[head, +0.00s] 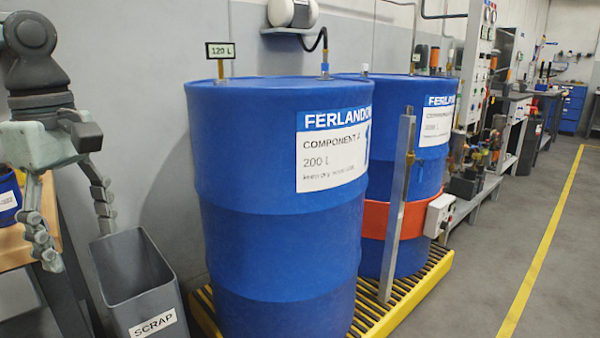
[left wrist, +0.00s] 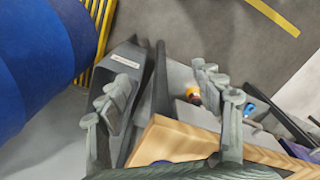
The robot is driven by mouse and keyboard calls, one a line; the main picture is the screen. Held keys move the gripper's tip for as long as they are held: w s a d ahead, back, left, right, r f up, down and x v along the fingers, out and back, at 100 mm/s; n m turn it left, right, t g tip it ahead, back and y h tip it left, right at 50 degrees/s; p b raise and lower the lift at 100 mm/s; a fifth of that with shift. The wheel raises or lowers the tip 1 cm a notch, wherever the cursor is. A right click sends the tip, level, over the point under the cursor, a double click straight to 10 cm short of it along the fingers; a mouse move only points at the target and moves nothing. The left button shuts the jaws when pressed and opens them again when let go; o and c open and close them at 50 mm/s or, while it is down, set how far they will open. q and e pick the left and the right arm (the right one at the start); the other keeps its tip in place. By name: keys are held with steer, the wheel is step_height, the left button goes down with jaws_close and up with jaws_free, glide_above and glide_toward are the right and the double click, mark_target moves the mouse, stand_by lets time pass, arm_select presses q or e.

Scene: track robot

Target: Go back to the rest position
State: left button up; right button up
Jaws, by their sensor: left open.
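My left gripper (head: 78,246) hangs at the left of the head view, fingers pointing down and spread apart. It is open with nothing between the fingers. It appears above and beside a grey bin labelled SCRAP (head: 140,280). In the left wrist view the two fingers of my left gripper (left wrist: 160,88) stand wide apart, with the scrap bin (left wrist: 124,75) partly behind the left finger. My right gripper is in neither view.
A blue drum (head: 270,230) and a second drum (head: 432,160) with an orange band stand on a yellow slatted pallet (head: 438,270). A wooden-topped bench (head: 25,245) is at the left edge. Grey floor (head: 500,230) with a yellow line (head: 540,258) is clear at the right.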

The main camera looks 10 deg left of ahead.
arm_select(q)
steer(key=w+d+f+n+t+h, duration=0.1)
steer(key=d+f+n+h, duration=0.1)
steer(key=d+f+h, duration=0.3)
steer(key=w+d+f+n+t+h, duration=0.1)
steer(key=w+d+f+n+h, duration=0.2)
steer(key=d, duration=0.4)
steer(key=w+d+r+n+t+h, duration=0.1)
steer(key=w+d+n+t+h, duration=0.15)
steer(key=n+t, duration=0.4)
steer(key=w+d+r+n+t+h, duration=0.15)
steer(key=n+t+h, duration=0.25)
steer(key=n, duration=0.5)
steer(key=w+a+f+n+t+y, duration=0.1)
steer(key=a+f+n+t+y, duration=0.15)
steer(key=f+n+y, duration=0.45)
steer(key=a+f+n+t+y, duration=0.1)
steer(key=f+n+t+y, duration=0.15)
steer(key=n, duration=0.85)
steer(key=s+d+f+n+g+y, duration=0.1)
steer(key=s+d+f+n+g, duration=0.1)
steer(key=f+n, duration=0.4)
steer(key=s+d+f+n+g+y, duration=0.2)
steer(key=s+d+f+n+g, duration=0.1)
steer(key=f+n, duration=0.4)
steer(key=s+g, duration=0.1)
steer(key=s, duration=0.1)
steer(key=shift+s+d, duration=0.15)
steer(key=shift+s, duration=0.25)
